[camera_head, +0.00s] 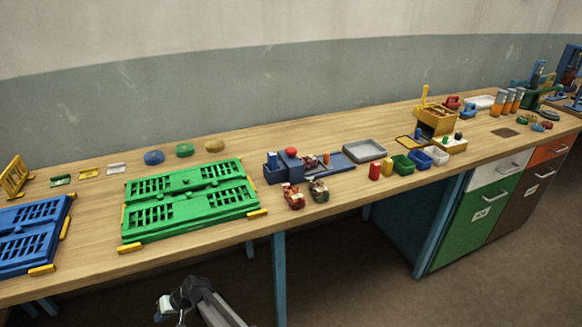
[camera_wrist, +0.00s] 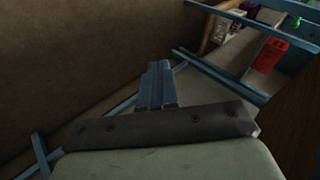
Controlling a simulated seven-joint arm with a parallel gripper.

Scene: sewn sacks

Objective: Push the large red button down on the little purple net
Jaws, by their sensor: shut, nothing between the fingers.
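A large red button (camera_head: 291,152) sits on top of a blue device (camera_head: 287,167) near the middle of the table in the head view. Small net sacks with mixed contents lie around it: one reddish sack (camera_head: 293,196) and one greenish sack (camera_head: 318,190) in front, and another reddish one (camera_head: 312,162) on the blue device. I cannot make out which net is purple. My gripper (camera_wrist: 157,68) is shut and empty in the wrist view, away from the button. My arm shows low in the head view, below the table's front edge.
A green slatted crate (camera_head: 190,203) and a blue one (camera_head: 28,240) lie left on the table (camera_head: 95,262). A grey tray (camera_head: 364,151) and small bins (camera_head: 403,165) stand right of the device. Blue table struts (camera_wrist: 215,70) and a red object (camera_wrist: 270,55) show in the wrist view.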

